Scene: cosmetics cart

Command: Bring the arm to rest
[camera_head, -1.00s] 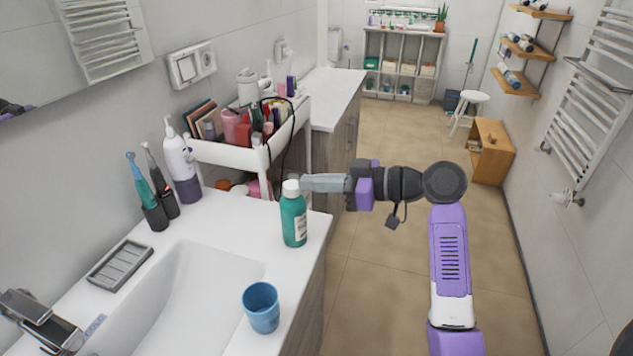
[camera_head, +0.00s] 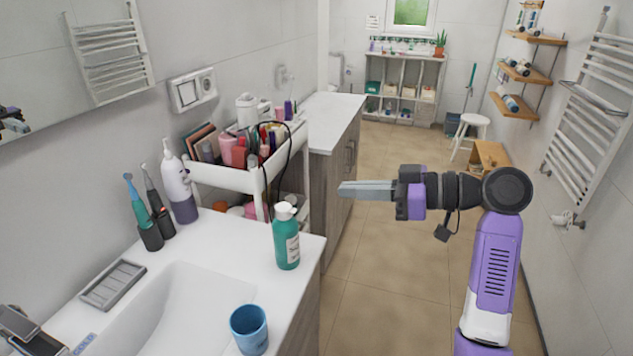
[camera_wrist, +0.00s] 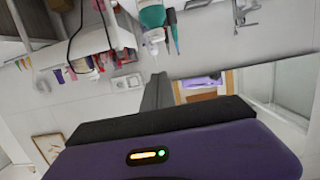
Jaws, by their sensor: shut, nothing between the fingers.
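My gripper (camera_head: 342,189) is in the head view, right of the washbasin counter and over the floor. Its fingers are closed together, point left, and hold nothing. They are apart from the green bottle (camera_head: 286,238), which stands upright with a white cap at the counter's right edge. In the wrist view my gripper's fingers (camera_wrist: 157,90) show as a dark narrow shape above the purple housing. My arm rises from the lower right of the head view to the gripper.
A blue cup (camera_head: 249,329) stands on the counter (camera_head: 220,236) near the basin. A white cart (camera_head: 228,178) full of cosmetics stands behind the counter. A towel radiator (camera_head: 590,125) and wooden shelves (camera_head: 533,75) line the right wall. The floor (camera_head: 385,275) between is clear.

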